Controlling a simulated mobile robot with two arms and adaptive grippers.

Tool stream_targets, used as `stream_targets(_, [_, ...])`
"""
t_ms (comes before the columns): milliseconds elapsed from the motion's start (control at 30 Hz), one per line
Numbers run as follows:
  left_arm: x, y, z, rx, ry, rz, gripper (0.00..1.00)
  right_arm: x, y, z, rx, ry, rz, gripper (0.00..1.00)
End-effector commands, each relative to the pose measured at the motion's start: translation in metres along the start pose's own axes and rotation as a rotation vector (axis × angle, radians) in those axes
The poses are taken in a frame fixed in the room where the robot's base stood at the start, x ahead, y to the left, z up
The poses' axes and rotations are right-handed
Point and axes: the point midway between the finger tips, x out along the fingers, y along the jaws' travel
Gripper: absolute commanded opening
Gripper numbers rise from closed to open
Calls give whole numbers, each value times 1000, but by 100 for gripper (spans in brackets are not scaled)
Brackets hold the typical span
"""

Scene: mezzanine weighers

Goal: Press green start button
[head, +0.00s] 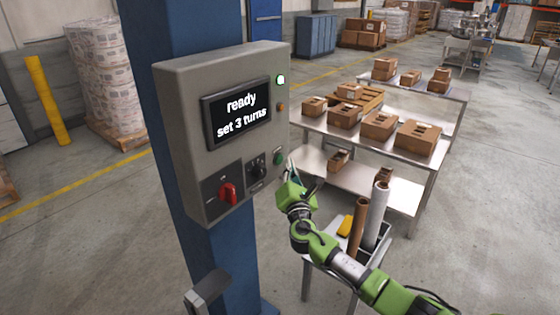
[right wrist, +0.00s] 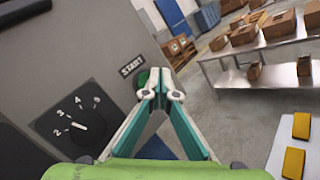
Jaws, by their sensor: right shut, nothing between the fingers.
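A grey control box (head: 180,130) is fixed to a blue column. Its screen (head: 238,112) reads "ready set 3 turns". The green start button (head: 279,158) sits low on the box's right side; in the right wrist view the button (right wrist: 144,77) shows under the START label, partly hidden behind my fingertips. My right gripper (head: 291,168) is shut and empty, its tips (right wrist: 161,88) close in front of the button. I cannot tell whether they touch. A black numbered dial (head: 257,169) and a red rotary switch (head: 228,193) are left of the button. My left gripper is not in view.
A small cart (head: 312,255) with rolls and a yellow item stands beneath my right arm. Metal tables (head: 400,158) with cardboard boxes stand behind it. A yellow post (head: 46,100) and wrapped pallet load (head: 103,80) are at left. Open floor lies right.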

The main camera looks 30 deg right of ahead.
Motion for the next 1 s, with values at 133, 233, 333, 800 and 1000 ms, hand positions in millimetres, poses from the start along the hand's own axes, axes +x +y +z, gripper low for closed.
stream_targets(133, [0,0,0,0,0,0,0,0,0,0,0,0,0,0])
stream_targets(233, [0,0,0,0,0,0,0,0,0,0,0,0,0,0])
stream_targets(333, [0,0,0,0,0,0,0,0,0,0,0,0,0,0])
stream_targets(800, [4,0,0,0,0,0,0,6,4,-4,0,0,0,0])
stream_targets(1000, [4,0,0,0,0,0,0,6,4,-4,0,0,0,0])
